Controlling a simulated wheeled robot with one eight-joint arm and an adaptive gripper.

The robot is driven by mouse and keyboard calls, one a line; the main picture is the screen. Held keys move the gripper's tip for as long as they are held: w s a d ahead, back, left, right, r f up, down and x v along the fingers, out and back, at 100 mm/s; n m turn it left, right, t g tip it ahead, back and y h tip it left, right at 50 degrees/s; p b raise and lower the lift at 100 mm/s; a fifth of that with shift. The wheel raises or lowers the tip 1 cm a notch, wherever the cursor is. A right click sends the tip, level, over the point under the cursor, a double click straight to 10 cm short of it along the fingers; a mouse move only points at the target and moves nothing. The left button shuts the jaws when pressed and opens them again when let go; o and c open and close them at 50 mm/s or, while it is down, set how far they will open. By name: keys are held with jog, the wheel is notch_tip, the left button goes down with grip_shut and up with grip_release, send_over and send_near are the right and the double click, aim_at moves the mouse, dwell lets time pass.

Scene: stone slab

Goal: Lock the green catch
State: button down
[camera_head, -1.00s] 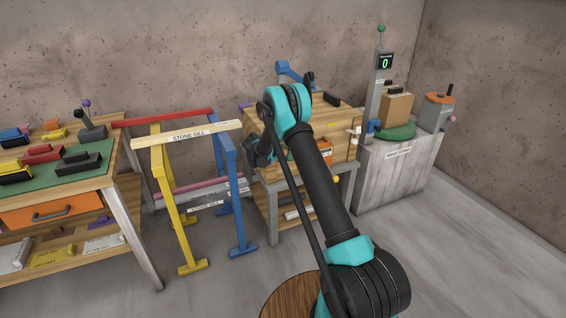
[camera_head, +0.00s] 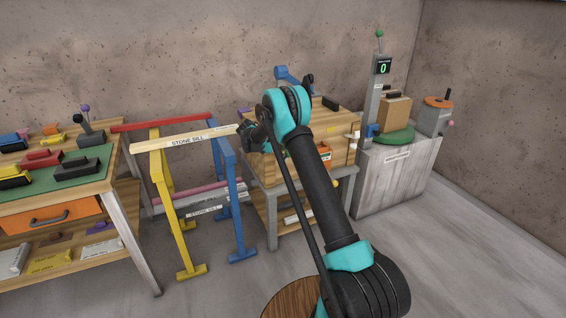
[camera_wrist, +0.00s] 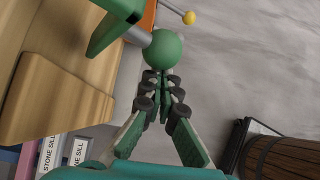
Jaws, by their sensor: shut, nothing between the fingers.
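In the wrist view the green catch shows as a green bar (camera_wrist: 118,22) at the top, beside a wooden edge, with a grey rod and a green ball knob (camera_wrist: 166,48). My gripper (camera_wrist: 163,78) is shut and empty. Its fingertips are right at the near side of the ball; I cannot tell whether they touch it. In the head view my gripper (camera_head: 248,135) is at the left side of the wooden cabinet (camera_head: 341,122), partly hidden by my arm. The catch cannot be made out there.
A yellow ball knob (camera_wrist: 190,17) lies beyond the green ball. Blue and yellow trestles with a stone sill bar (camera_head: 187,138) stand left of the cabinet. A workbench (camera_head: 122,190) is at the far left, a grey stand (camera_head: 400,175) at the right.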

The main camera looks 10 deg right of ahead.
jog(key=shift+w+a+r, duration=0.1)
jog(key=shift+w+r, duration=0.25)
jog(key=shift+r, duration=0.4)
jog(key=shift+w+a+r, duration=0.1)
jog(key=shift+w+r, duration=0.2)
jog(key=shift+r, duration=0.4)
jog(key=shift+w+a+r, duration=0.1)
jog(key=shift+w+r, duration=0.25)
jog(key=shift+r, duration=0.4)
jog(key=shift+w+r, duration=0.1)
jog(key=a+r, duration=0.2)
jog(key=a, duration=0.7)
jog(key=shift+a, duration=0.25)
